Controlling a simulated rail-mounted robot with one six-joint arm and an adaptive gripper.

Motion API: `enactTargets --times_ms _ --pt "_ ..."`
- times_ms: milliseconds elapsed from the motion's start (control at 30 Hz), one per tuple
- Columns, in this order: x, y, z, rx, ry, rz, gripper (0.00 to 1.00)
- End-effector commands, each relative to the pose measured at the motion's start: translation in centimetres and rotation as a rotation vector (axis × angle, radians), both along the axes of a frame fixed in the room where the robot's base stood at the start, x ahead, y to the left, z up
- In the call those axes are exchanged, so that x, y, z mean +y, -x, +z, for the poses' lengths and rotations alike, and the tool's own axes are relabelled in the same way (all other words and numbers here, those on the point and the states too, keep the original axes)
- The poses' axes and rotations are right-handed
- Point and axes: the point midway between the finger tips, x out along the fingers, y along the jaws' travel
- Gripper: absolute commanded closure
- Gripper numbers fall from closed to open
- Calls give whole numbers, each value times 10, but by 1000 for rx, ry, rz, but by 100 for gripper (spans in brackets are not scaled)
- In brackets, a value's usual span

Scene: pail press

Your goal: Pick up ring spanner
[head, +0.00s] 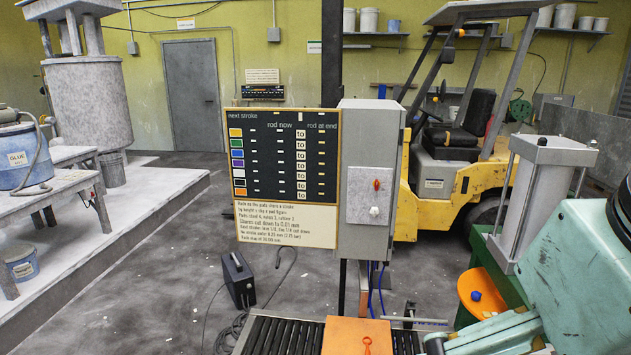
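I cannot make out a ring spanner for certain. A small orange-red piece with a ring-like end (367,345) lies on an orange block (340,334) at the bottom edge, partly cut off by the frame. A thin grey bar (413,320) lies just right of and behind the block; it is too small to identify. My teal arm comes in from the right edge and reaches down to the bottom edge, right of the block. A dark part shows at its lower left end, but no gripper fingers show.
The orange block sits on a black roller conveyor (278,335). Behind it stand a chart board (285,178) and a grey control box (368,185). An orange disc-like item (481,296) is beside a grey press cylinder (538,200). A yellow forklift (440,195) stands farther back.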

Motion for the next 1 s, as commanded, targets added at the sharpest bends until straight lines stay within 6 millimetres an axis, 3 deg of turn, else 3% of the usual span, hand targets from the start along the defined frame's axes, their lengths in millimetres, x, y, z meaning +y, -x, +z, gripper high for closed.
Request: enactTargets --times_ms 233,1000 --pt "0 0 0 0 0 0 1" --pt "0 0 0 0 0 0 71"
